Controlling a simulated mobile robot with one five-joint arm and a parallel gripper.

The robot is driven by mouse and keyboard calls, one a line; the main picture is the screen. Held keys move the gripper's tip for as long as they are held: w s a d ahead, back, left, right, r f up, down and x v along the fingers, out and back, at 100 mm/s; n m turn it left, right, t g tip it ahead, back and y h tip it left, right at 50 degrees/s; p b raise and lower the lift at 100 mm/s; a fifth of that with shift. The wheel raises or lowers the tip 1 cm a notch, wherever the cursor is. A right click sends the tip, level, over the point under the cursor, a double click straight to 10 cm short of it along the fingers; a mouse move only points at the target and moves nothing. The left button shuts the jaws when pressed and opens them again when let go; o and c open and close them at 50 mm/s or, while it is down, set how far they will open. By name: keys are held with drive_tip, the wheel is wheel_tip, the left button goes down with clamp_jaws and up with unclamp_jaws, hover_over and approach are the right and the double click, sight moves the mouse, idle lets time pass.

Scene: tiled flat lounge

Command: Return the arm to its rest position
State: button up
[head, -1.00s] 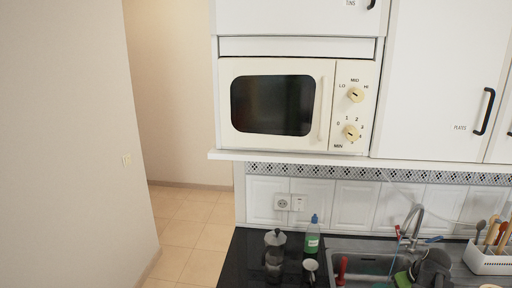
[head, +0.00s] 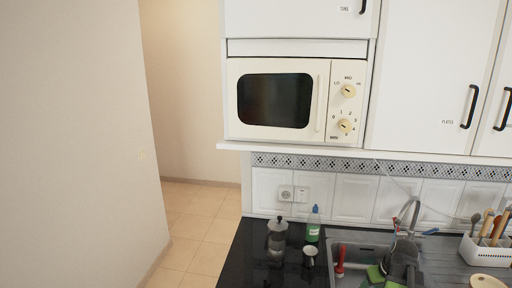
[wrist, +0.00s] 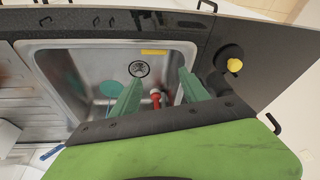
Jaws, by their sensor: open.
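My gripper (head: 376,274) shows at the bottom of the head view as a green and dark shape over the sink. In the wrist view my gripper (wrist: 160,85) has two green fingers spread apart over the sink basin (wrist: 70,75). Nothing is clasped between them. A red object (wrist: 155,97) shows between the fingers, lower down in the basin; it also stands at the sink's left side in the head view (head: 340,260). I cannot tell whether the fingers touch it. My arm beyond the gripper is mostly hidden.
A utensil rack (head: 484,250) is at right. The microwave (head: 275,100) is above. Tiled floor (head: 190,235) is clear at left.

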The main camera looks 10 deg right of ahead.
drive_tip(key=w+a+f+n+g, duration=0.1)
drive_tip(key=w+a+g, duration=0.15)
drive_tip(key=a, duration=1.65)
drive_tip(key=w+a+g, duration=0.1)
drive_tip(key=w+a, duration=0.2)
drive_tip(key=a, duration=1.6)
wheel_tip(320, 180, down, 10)
drive_tip(key=s+d+b, duration=0.1)
drive_tip(key=s+b, duration=0.1)
drive_tip(key=b, duration=0.8)
drive_tip(key=shift+d+f, duration=0.25)
drive_tip(key=shift+c, duration=0.2)
